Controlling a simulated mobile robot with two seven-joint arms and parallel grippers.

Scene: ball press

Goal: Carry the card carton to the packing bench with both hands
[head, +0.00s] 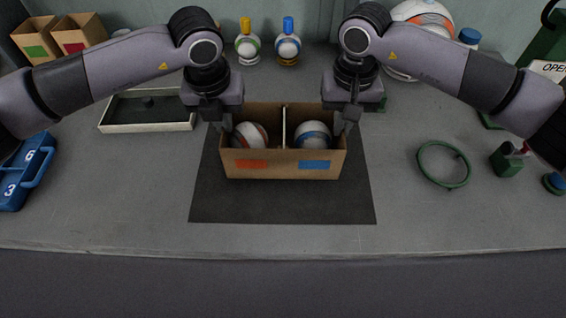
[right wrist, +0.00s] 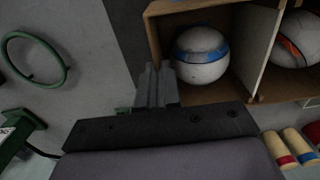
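The open card carton (head: 283,172) is over the dark mat (head: 283,208) at the middle of the grey worktop, level, with a red and a blue patch on its front. A divider splits it: a red-striped ball (head: 250,136) is on the left, a blue-striped ball (head: 313,134) on the right. My left gripper (head: 222,124) is at its left wall and looks shut on it. My right gripper (head: 345,121) is at its right wall; in the right wrist view its fingers (right wrist: 158,84) are close together at the carton wall (right wrist: 154,38).
A shallow tray (head: 150,127) lies behind left, with two small cartons (head: 62,36) beyond. A blue numbered item (head: 27,170) stands far left. Front worktop is clear.

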